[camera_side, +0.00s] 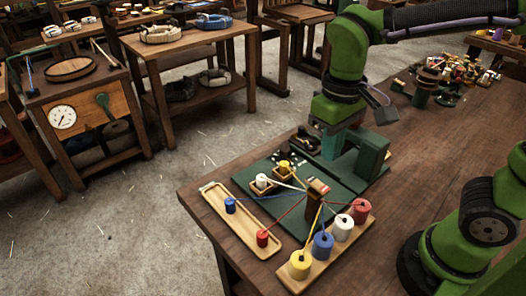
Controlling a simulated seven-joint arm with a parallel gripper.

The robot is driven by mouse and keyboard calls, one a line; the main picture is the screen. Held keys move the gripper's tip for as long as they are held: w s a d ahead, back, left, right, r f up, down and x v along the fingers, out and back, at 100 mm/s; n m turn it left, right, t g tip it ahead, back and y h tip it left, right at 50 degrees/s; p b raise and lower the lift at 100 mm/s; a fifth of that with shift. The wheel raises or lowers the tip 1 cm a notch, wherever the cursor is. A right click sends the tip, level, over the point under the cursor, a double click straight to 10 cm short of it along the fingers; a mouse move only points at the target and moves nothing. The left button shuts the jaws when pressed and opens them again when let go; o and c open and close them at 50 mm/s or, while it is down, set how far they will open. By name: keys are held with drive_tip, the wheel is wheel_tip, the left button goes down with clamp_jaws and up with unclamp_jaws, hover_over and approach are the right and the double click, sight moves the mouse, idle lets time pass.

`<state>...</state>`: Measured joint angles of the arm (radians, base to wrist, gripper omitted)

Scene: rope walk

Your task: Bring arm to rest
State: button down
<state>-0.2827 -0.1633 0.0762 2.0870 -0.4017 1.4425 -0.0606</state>
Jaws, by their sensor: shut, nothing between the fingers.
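My green arm reaches down from the top right. My gripper (332,146) is at its lower end, low over the back part of the dark green board (268,192), beside a dark green block (366,156). It is shut with nothing held; its fingertips are small and hard to make out. A small brown post (315,201) stands on the board, and coloured strands fan out from it. The strands run to spools in a wooden tray (240,215), to small wooden boxes, and to yellow, blue, white and red spools on a wooden rack (327,250).
The workbench (435,172) has bare wood to the right of the board. A pile of mixed spools (445,76) lies at its far end. A side table with rope coils (187,35) and a cabinet with a gauge (63,118) stand across the floor.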

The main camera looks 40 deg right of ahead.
drive_tip(key=s+d+r+m+t+y, duration=0.2)
drive_tip(key=d+r+m+t, duration=0.1)
drive_tip(key=d+t, duration=0.3)
drive_tip(key=shift+s+d+m+t, duration=0.15)
drive_tip(key=shift+d+m+t, duration=0.25)
drive_tip(key=shift+m+t, duration=0.15)
drive_tip(key=shift+a, duration=0.1)
